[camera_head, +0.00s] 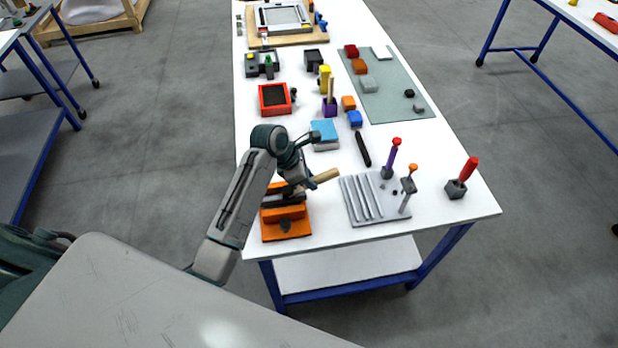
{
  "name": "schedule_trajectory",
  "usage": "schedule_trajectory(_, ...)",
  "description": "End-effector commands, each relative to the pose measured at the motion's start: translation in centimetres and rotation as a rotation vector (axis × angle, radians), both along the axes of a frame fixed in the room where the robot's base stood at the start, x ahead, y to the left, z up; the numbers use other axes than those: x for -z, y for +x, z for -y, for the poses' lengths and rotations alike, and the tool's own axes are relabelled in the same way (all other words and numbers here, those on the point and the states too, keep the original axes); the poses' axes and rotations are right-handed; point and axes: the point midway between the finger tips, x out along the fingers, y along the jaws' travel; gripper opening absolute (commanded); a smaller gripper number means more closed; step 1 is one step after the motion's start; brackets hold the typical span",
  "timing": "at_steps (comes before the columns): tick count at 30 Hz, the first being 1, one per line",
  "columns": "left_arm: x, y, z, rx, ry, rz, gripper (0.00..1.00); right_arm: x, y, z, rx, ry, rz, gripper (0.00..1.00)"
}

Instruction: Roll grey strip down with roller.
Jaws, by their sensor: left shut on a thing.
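My left gripper (302,186) is shut on a tool with a pale wooden handle (324,177), which points right. The tool looks like the roller, but its head is hidden by the gripper. The gripper is over the back part of an orange fixture (287,228) at the table's near left corner. A dark part shows on the fixture under the gripper; I cannot tell whether the tool touches it. Several long grey strips (362,199) lie side by side on a grey tray right of the fixture. I cannot make out a strip on the fixture. My right gripper is not in view.
A red-handled tool (468,169) stands at right. A black bar (362,149), blue block (325,133) and red tray (274,98) lie farther back.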

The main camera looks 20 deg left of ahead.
Motion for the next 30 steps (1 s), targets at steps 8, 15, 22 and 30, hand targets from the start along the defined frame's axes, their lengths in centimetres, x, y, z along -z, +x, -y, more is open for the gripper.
schedule_trajectory(8, 0.13, -0.08, 0.01, 0.0, 0.0, -0.002, 0.0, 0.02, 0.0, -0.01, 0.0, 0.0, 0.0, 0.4)
schedule_trajectory(15, -0.06, -0.09, 0.01, 0.001, 0.0, -0.004, 0.0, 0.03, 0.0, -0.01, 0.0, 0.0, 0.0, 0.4)
schedule_trajectory(22, -0.08, 0.07, 0.2, 0.0, 0.0, -0.002, 0.0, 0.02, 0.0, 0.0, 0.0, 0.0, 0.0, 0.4)
schedule_trajectory(30, -0.09, 0.51, 0.89, 0.001, -0.002, -0.003, 0.0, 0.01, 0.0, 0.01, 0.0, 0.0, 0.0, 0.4)
